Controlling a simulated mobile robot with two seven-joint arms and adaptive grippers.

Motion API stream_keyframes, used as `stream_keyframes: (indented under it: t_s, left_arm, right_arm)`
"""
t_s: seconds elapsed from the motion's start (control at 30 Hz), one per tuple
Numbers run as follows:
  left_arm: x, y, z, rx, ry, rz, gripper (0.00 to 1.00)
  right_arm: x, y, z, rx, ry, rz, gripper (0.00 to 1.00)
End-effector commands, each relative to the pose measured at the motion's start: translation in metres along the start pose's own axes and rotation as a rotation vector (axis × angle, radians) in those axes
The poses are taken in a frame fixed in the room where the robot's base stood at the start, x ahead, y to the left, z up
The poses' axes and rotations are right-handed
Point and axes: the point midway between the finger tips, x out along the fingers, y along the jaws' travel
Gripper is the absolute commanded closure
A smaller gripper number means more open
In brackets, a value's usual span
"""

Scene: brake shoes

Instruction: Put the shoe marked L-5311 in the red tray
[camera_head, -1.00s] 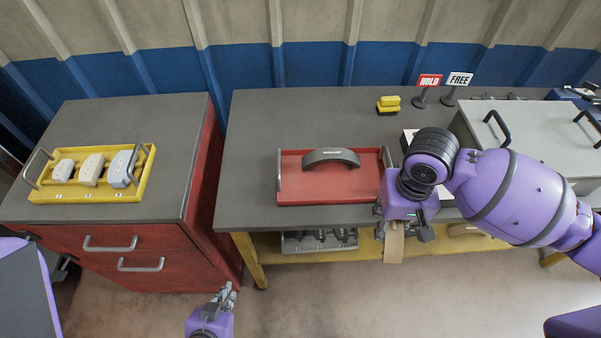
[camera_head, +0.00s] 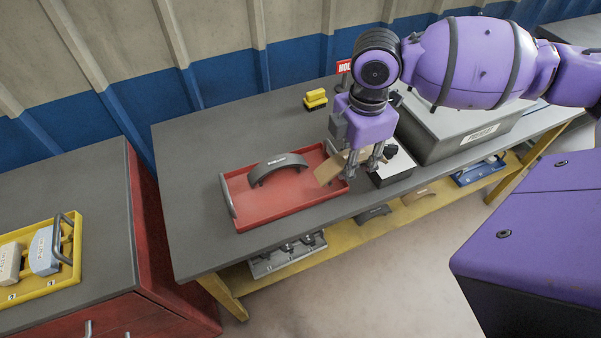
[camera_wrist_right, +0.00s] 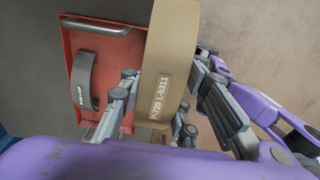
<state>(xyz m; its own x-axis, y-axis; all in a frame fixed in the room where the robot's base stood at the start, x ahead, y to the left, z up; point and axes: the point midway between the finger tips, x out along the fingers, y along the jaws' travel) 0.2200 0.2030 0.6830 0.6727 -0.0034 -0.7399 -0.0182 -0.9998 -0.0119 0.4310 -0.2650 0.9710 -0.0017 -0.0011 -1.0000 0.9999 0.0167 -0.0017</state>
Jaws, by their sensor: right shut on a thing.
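A tan curved brake shoe (camera_head: 328,171) is held in my right gripper (camera_head: 362,168), over or just above the right end of the red tray; I cannot tell whether it touches. In the right wrist view the shoe (camera_wrist_right: 170,50) shows a label reading "L-5311", with the fingers on either side of it. The red tray (camera_head: 265,214) lies on the grey workbench. A dark grey shoe (camera_head: 277,167) with a pale label stands in it, left of the tan one. My left gripper is out of view.
A dark box with a white top (camera_head: 393,170) stands close right of the tray. A large grey bin (camera_head: 465,135) is beyond it. A yellow-and-black object (camera_head: 315,99) and a red sign (camera_head: 344,66) are behind. A yellow tray (camera_head: 40,287) with pale parts sits on the left cabinet.

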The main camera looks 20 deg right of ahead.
Motion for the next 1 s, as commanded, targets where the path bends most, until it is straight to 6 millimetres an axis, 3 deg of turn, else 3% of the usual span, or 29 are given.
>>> stream_keyframes:
  t_s: [0.43,0.63,1.0]
  left_arm:
    - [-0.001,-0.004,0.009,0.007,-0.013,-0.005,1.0]
    - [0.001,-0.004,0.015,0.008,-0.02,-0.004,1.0]
    - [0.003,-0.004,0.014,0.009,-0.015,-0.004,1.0]
  right_arm:
    - [0.037,0.047,-0.085,-0.024,0.006,0.006,1.0]
    - [0.074,0.059,-0.107,-0.02,0.003,0.003,1.0]
    - [0.099,0.069,-0.124,-0.019,0.001,0.004,1.0]
